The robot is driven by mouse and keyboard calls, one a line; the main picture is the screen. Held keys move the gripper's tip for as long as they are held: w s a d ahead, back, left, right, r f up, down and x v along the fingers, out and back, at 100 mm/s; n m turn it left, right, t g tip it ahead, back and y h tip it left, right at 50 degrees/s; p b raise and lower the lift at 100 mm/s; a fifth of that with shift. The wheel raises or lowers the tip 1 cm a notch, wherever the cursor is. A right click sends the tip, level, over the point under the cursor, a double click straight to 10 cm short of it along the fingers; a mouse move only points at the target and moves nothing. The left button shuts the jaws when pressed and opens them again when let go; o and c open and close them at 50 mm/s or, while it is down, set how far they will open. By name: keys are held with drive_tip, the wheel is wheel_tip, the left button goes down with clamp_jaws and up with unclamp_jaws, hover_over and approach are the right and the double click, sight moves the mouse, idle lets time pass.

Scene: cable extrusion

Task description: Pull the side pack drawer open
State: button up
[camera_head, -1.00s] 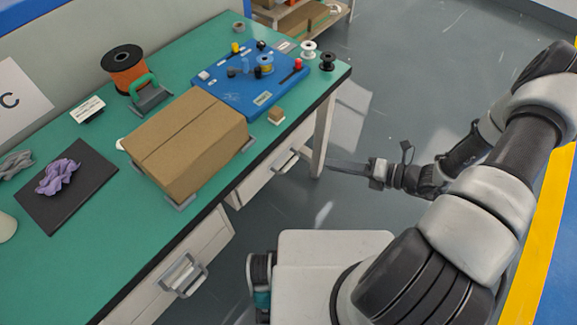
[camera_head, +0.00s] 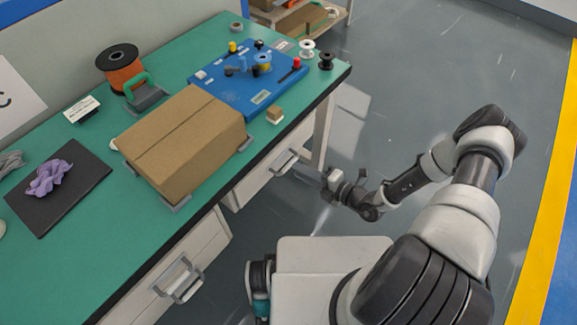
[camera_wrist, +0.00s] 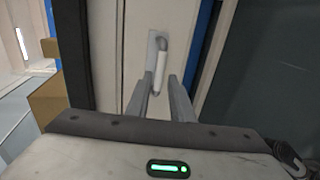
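Two white drawers are under the green bench, and both look shut. The farther drawer (camera_head: 262,180) has a grey bar handle (camera_head: 285,162); the nearer drawer (camera_head: 190,258) has a similar handle (camera_head: 180,280). My gripper (camera_head: 328,178) is to the right of the farther drawer, beside the bench leg. In the wrist view my gripper (camera_wrist: 160,80) is open, its two fingers pointing at an upright-looking bar handle (camera_wrist: 161,65) on a pale panel (camera_wrist: 133,50). The handle's lower end lies between or just beyond the fingertips; I cannot tell whether they touch it.
The bench top (camera_head: 90,215) holds a cardboard box (camera_head: 185,140), a blue board (camera_head: 250,85), an orange spool (camera_head: 121,68) and a black mat (camera_head: 75,205). A white bench leg (camera_head: 324,130) stands near my gripper. The grey floor (camera_head: 420,70) to the right is open.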

sight(288, 164)
drive_tip(key=x, duration=0.6)
drive_tip(key=shift+b, duration=0.3)
clamp_jaws()
